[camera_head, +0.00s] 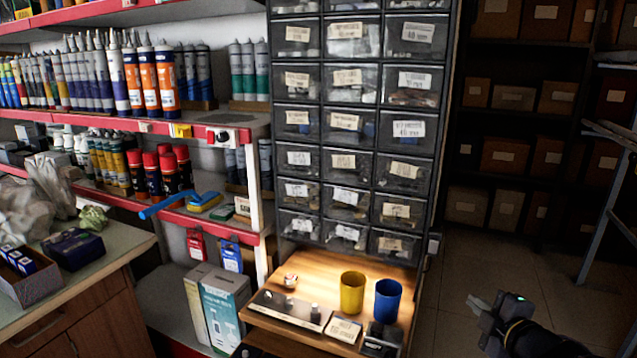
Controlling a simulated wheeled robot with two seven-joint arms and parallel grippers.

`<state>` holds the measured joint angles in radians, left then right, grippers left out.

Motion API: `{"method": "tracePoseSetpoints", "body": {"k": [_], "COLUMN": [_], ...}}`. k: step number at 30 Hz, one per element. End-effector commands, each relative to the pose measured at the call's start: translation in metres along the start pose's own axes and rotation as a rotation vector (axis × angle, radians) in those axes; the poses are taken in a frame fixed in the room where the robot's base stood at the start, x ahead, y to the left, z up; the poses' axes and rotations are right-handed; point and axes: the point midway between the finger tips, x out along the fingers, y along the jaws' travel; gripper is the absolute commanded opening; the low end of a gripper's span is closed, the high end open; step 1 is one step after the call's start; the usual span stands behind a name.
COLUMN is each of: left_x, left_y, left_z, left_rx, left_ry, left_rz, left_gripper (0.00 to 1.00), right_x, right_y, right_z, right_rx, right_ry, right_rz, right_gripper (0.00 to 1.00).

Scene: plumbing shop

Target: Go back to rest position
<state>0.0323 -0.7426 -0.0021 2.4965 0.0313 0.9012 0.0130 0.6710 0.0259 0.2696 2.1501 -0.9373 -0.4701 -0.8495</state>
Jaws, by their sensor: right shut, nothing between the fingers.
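My right gripper (487,303) comes in at the lower right edge, over the floor and right of the small wooden shelf. It is shut and empty, clear of the shelf and everything on it. My left gripper is not in view.
The lit wooden shelf (260,316) holds a yellow cup (352,293), a blue cup (388,301) and small parts. A drawer cabinet (358,130) stands behind. Red-edged shelves (120,204) and a counter (120,248) are at left. Floor (560,265) at right is free; a ladder-like frame (605,215) stands beyond.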

Motion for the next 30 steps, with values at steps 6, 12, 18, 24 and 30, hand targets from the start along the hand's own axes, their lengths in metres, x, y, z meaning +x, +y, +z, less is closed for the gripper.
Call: {"method": "tracePoseSetpoints", "body": {"k": [6,12,18,24,30], "left_x": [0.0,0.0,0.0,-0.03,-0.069], "left_y": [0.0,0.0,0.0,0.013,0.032], "left_z": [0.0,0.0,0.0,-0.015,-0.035], "left_rx": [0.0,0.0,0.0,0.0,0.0], "left_ry": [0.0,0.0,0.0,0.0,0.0], "left_rz": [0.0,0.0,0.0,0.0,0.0], "left_gripper": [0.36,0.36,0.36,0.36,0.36], "right_x": [-0.092,-0.162,-0.212,-0.24,-0.253], "right_y": [-0.037,-0.099,-0.144,-0.127,-0.084], "right_z": [-0.016,-0.052,-0.093,-0.121,-0.135], "right_rx": [0.666,1.167,1.475,1.577,1.573], "right_ry": [-0.356,-0.513,-0.59,-0.626,-0.626], "right_rz": [-0.16,-0.342,-0.543,-0.639,-0.637], "right_gripper": [0.0,0.0,0.0,0.0,0.0]}}
